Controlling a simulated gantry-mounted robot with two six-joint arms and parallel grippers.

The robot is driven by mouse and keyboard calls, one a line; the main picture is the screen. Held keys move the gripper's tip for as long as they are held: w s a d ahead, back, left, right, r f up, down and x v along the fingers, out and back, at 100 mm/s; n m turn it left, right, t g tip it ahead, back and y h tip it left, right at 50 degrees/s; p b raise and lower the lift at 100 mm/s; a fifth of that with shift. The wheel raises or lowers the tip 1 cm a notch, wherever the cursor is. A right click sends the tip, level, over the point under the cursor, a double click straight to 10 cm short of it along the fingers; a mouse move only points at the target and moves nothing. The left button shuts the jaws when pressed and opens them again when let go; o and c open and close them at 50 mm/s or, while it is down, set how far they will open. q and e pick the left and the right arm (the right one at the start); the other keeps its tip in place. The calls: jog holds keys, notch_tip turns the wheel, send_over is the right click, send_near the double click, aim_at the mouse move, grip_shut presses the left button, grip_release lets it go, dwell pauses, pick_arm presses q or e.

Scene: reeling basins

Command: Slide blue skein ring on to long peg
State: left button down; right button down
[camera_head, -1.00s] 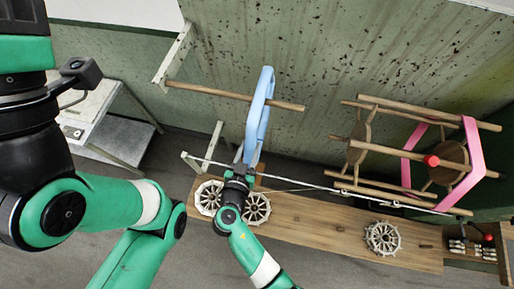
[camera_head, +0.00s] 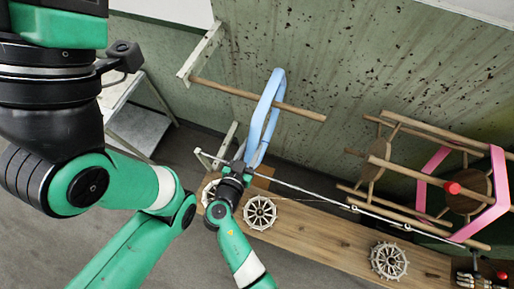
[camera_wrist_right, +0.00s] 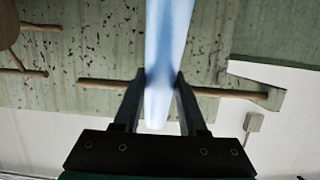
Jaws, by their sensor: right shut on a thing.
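The blue skein ring (camera_head: 272,85) is a tall, narrow loop seen nearly edge-on in the head view. My right gripper (camera_head: 241,165) is shut on its lower end. The long peg (camera_head: 225,89) is a wooden rod running right from a pale wall bracket (camera_head: 203,52). It crosses the ring's upper half, its free end showing to the right; it looks to pass through the loop. In the right wrist view the ring (camera_wrist_right: 168,40) stands between the fingers (camera_wrist_right: 160,80), and the peg (camera_wrist_right: 225,92) shows on both sides of it. My left gripper is out of view.
A wooden reel (camera_head: 460,190) with a pink ring (camera_head: 499,180) stands at the right. Spoked wheels (camera_head: 260,213) sit on a wooden bench (camera_head: 320,240) below. A thin metal rod (camera_head: 320,193) runs above the bench. A pale table (camera_head: 120,95) stands at the left.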

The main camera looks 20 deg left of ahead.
jog(key=shift+f+b, duration=0.8)
dwell(0.4)
jog(key=shift+c, duration=0.8)
grip_release()
